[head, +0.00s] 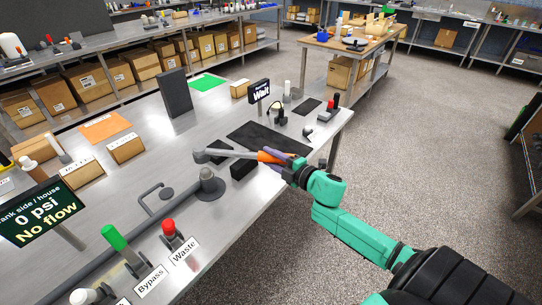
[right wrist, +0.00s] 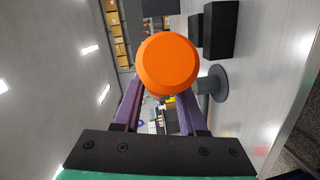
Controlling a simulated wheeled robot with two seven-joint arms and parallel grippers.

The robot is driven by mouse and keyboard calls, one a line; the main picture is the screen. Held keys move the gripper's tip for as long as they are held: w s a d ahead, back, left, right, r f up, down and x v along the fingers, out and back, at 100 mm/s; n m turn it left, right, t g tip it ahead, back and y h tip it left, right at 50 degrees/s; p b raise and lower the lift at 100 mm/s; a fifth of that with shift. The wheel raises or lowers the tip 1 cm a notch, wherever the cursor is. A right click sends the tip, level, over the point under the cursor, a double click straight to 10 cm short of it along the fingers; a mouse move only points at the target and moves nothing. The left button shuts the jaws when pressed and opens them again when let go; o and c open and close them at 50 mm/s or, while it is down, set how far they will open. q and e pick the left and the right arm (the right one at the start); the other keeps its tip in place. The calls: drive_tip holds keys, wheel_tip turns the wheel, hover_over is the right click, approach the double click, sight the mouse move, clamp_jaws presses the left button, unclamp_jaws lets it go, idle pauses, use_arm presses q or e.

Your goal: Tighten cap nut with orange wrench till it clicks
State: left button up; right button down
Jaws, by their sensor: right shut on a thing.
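My right gripper (head: 284,163) is shut on the orange handle (head: 267,157) of the wrench above the table's right edge. The wrench's grey shaft (head: 235,153) points left, and its head (head: 200,156) is above and slightly left of a grey upright fitting (head: 207,175) on the pipe. The head looks apart from the fitting; which part is the cap nut, I cannot tell. In the right wrist view the orange handle end (right wrist: 168,63) faces the camera between purple fingers (right wrist: 160,108). My left gripper is not in view.
A black block (head: 243,168) stands near the wrench, by a dark mat (head: 268,136). A display (head: 42,212) reads "0 psi" and "No flow". Green (head: 114,238) and red (head: 169,226) valve handles stand in front, by "Bypass" and "Waste" labels. A sign (head: 260,91) reads "Wait".

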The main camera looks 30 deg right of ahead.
drive_tip(key=f+b, duration=0.1)
drive_tip(key=f, duration=0.1)
drive_tip(key=f+b, duration=0.1)
drive_tip(key=shift+a+f, duration=0.2)
drive_tip(key=shift+f, duration=0.15)
drive_tip(key=shift+w, duration=0.1)
idle(0.8)
drive_tip(key=shift+f, duration=0.15)
